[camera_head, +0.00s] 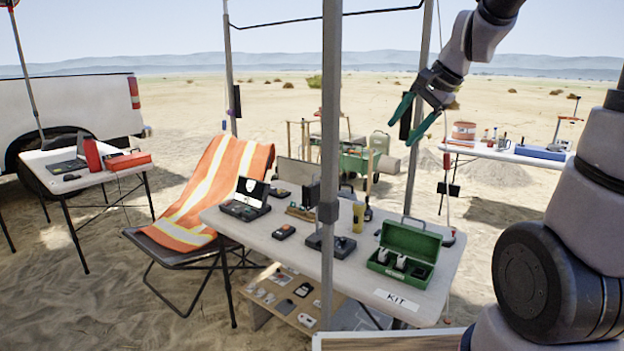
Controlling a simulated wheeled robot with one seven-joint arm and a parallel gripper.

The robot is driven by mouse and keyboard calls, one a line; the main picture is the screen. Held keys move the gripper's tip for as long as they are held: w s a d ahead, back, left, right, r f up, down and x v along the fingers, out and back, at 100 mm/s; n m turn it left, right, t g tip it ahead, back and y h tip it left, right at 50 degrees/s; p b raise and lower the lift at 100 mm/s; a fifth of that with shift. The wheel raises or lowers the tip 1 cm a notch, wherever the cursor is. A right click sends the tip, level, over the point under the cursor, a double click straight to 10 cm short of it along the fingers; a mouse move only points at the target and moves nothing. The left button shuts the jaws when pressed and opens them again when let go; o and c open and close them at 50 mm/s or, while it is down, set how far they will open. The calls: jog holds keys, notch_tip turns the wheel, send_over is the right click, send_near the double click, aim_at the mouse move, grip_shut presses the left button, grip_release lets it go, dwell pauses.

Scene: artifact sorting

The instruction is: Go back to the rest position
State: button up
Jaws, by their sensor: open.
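My gripper (414,119) hangs in the upper right, in the air above and behind the near table. Its two green-tipped fingers are spread apart and nothing shows between them. My arm comes down from the top right, and its thick grey links fill the right edge. The near table (296,249) lies below the gripper, with clear air between them. An open green box (407,250) with several small items inside stands at the table's right end. A "KIT" label (396,301) lies in front of it.
A canopy pole (330,150) rises in front of the near table, left of my gripper. An orange-striped chair (207,192) stands left. A side table (80,176) and white truck (80,105) are farther left. Another table (500,152) stands behind right. Sand lies open beyond.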

jog(key=s+d+r+n+h, duration=0.1)
jog(key=s+n, duration=0.1)
jog(key=s, duration=0.3)
jog(key=s+d+r+n+t, duration=0.1)
jog(key=s+r+n, duration=0.1)
jog(key=s, duration=0.4)
jog(key=s+d+r+n+t+h, duration=0.1)
jog(key=s+r+n, duration=0.1)
jog(key=s, duration=0.3)
jog(key=shift+s+d+n+h, duration=0.25)
jog(key=shift+s+n+h, duration=0.05)
jog(key=shift+s, duration=0.1)
jog(key=shift+c, duration=0.3)
